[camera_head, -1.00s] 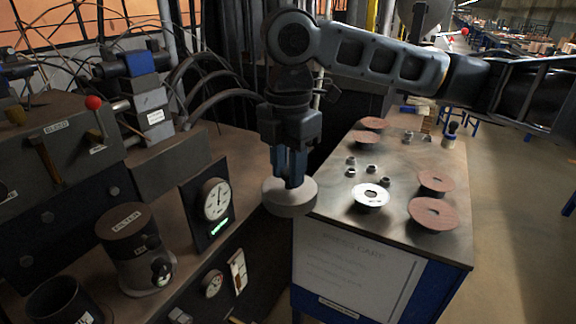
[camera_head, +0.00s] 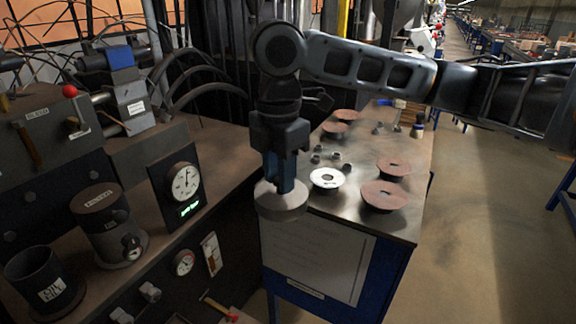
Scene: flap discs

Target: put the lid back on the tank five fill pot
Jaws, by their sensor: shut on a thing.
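My gripper (camera_head: 281,178) points down and is shut on a round grey lid (camera_head: 283,205). It holds the lid in the air between the left bench and the blue-sided table. An open dark cylindrical pot (camera_head: 28,262) with a white label stands at the lower left, its top uncovered. The label is too small to read surely, so I cannot tell for certain that it is the tank five fill pot. The lid is well to the right of this pot and apart from it.
A pot marked FILTER (camera_head: 98,199) with a closed top stands behind the open pot. A dial gauge (camera_head: 184,181) stands between the pots and my gripper. The right table (camera_head: 345,215) bears several flap discs (camera_head: 385,194) and small metal parts. Open floor lies at the right.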

